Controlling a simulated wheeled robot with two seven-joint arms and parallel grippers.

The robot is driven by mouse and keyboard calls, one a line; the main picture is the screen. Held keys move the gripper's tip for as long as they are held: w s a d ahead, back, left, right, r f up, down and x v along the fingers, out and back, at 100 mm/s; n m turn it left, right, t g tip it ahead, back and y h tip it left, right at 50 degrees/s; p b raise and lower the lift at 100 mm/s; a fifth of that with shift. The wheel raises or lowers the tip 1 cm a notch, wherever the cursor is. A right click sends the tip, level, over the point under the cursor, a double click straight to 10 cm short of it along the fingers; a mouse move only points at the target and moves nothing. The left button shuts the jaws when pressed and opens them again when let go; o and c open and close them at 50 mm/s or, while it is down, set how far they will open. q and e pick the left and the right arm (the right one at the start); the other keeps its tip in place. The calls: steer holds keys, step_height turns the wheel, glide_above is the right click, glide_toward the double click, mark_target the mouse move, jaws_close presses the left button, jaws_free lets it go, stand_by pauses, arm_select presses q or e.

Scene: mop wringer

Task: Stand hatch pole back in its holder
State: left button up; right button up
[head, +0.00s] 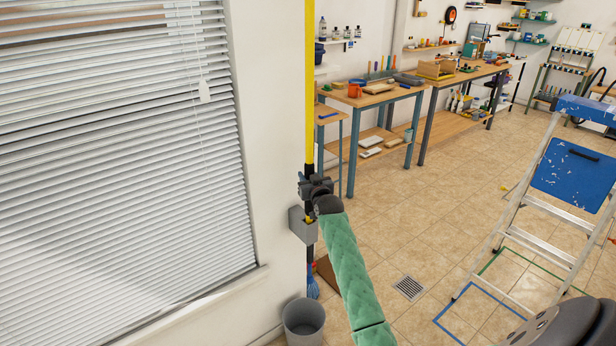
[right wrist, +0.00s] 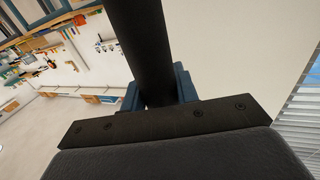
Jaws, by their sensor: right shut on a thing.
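The hatch pole (head: 309,90) is a long yellow pole with a black lower part, standing about upright beside the wall corner; its top is out of view. My right gripper (head: 315,187) is shut on its black part, which also shows between the blue finger pads in the right wrist view (right wrist: 143,50). The grey holder (head: 297,225) is on the wall corner just below my gripper. My left gripper is out of view.
A grey bin (head: 304,318) stands on the floor below the holder, with a blue mop head (head: 313,285) hanging near it. A window with blinds (head: 110,150) is left. Workbenches (head: 370,98) stand behind; a stepladder (head: 530,215) stands right. The middle floor is clear.

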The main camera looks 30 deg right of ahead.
steer(key=o, duration=1.1)
steer(key=shift+o, duration=0.2)
